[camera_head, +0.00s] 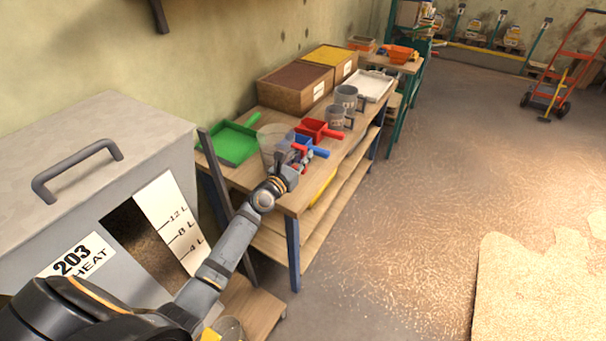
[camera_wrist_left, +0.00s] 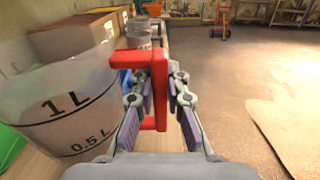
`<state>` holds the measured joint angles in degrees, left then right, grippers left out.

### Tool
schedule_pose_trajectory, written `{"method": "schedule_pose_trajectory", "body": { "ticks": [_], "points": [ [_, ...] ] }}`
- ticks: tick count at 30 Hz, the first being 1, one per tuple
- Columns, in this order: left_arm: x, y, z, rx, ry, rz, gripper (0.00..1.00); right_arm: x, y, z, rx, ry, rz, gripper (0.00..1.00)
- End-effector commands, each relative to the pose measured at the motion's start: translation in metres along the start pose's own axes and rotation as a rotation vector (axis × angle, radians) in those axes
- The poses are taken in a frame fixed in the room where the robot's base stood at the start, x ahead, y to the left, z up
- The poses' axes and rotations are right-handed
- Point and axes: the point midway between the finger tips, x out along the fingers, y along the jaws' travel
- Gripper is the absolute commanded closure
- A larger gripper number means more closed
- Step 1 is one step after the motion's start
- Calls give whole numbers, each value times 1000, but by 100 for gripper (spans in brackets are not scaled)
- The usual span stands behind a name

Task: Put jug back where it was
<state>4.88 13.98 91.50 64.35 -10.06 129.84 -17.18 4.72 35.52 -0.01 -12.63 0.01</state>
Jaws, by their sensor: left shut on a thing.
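The jug (camera_head: 273,138) is a clear, tapered measuring vessel at the near end of the wooden bench. It looks upright; I cannot tell whether it touches the bench top. In the left wrist view the jug (camera_wrist_left: 60,108) fills the left side, with 1 L and 0.5 L marks and a red handle (camera_wrist_left: 128,58). My left gripper (camera_head: 297,160) is shut on that handle, its fingers on either side of the grip in the left wrist view (camera_wrist_left: 157,95). The jug's base is partly hidden. My right gripper is not in view.
On the bench (camera_head: 291,203) are a green tray (camera_head: 234,146), a blue scoop (camera_head: 318,151), a red scoop (camera_head: 312,127), grey jugs (camera_head: 347,95), a white tray (camera_head: 368,86) and boxes of grain (camera_head: 296,87). A grey bin (camera_head: 95,165) stands at left. Open floor lies right.

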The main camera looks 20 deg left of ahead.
Motion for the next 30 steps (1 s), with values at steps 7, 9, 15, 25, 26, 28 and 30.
{"method": "schedule_pose_trajectory", "body": {
  "ticks": [7,9,15,25,26,28,30],
  "points": [
    [5,4,-7,4,-4,1,100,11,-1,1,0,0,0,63],
    [9,6,-19,2,-3,0,100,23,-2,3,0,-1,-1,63],
    [8,5,-41,4,-4,0,100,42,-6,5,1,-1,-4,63],
    [8,5,-43,3,-3,0,100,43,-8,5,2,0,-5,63],
    [8,5,-43,1,0,0,83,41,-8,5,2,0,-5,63],
    [8,5,-43,1,0,0,73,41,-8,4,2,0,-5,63],
    [8,5,-43,1,0,0,64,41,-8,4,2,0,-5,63]
  ]
}}
